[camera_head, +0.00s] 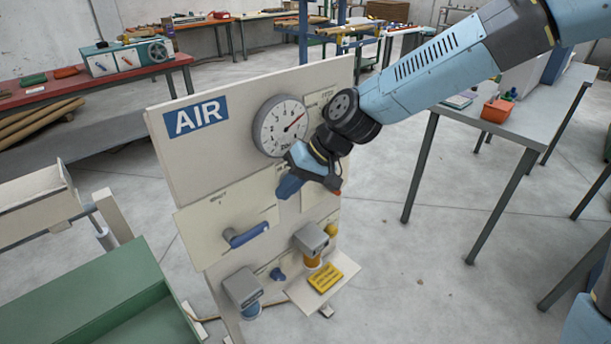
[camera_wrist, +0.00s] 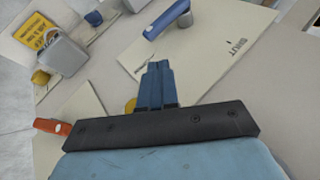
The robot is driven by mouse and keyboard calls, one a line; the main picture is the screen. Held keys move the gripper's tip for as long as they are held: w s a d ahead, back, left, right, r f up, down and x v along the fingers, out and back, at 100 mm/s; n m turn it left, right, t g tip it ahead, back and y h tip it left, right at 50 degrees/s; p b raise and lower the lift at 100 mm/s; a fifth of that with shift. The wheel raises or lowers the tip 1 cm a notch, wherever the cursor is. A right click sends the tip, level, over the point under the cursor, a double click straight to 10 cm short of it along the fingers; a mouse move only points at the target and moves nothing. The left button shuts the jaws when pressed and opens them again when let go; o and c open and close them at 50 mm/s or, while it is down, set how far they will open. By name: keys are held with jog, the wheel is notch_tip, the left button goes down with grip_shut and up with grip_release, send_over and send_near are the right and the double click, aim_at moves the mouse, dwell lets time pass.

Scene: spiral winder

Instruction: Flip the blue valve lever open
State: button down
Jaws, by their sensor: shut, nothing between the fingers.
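The blue valve lever (camera_head: 248,235) is on a cream plate (camera_head: 215,255) on the AIR panel, lying roughly sideways. Its grey pivot is at its left end in the head view. In the wrist view the lever (camera_wrist: 168,19) lies ahead of my fingers, and the word SHUT is printed on the plate (camera_wrist: 225,40). My gripper (camera_head: 287,187) is shut and empty, in front of the panel below the gauge. It is up and to the right of the lever in the head view, apart from it. The wrist view also shows the closed fingers (camera_wrist: 158,72).
A round gauge (camera_head: 282,126) is above my gripper. Grey box-shaped fittings (camera_head: 311,239) and (camera_head: 242,288) and a yellow tag (camera_head: 325,278) are lower on the panel. A green bin (camera_head: 95,295) stands at the lower left. A grey table (camera_head: 520,120) is at right, with open floor between.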

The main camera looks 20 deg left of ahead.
jog(key=shift+w+d+r, duration=0.6)
jog(key=shift+w+d, duration=0.1)
jog(key=shift+d, duration=0.1)
jog(key=shift+w+d+r, duration=0.55)
jog(key=shift+w+d, duration=0.1)
jog(key=shift+d, duration=0.15)
